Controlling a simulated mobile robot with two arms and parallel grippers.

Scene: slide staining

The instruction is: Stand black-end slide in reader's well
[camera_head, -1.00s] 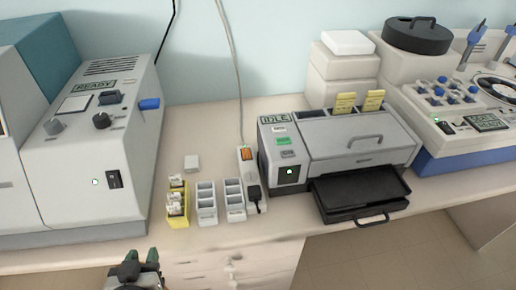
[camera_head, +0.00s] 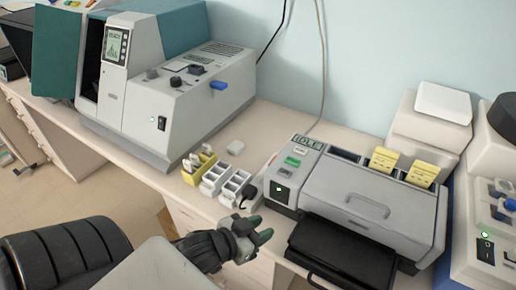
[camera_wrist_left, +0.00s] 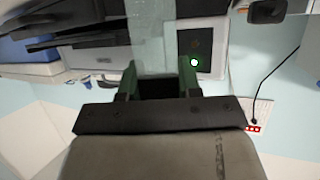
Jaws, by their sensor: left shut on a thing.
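My left gripper (camera_head: 257,229) is in front of the bench edge in the head view, with the small racks behind it. In the left wrist view the green-tipped left gripper (camera_wrist_left: 158,78) is shut on a clear glass slide (camera_wrist_left: 157,38) that extends away between the fingers. A dark patch sits between the fingers; I cannot tell whether it is the slide's black end. The slide cannot be made out in the head view. The grey-and-teal machine (camera_head: 185,95) with a screen stands at the back left; I see no well for certain. My right gripper is not in view.
A yellow rack (camera_head: 197,172) holding slides and two white racks (camera_head: 214,181) (camera_head: 237,190) stand near the front edge. A grey machine (camera_head: 360,198) with a black tray (camera_head: 335,255) is right of them. The floor at left is open.

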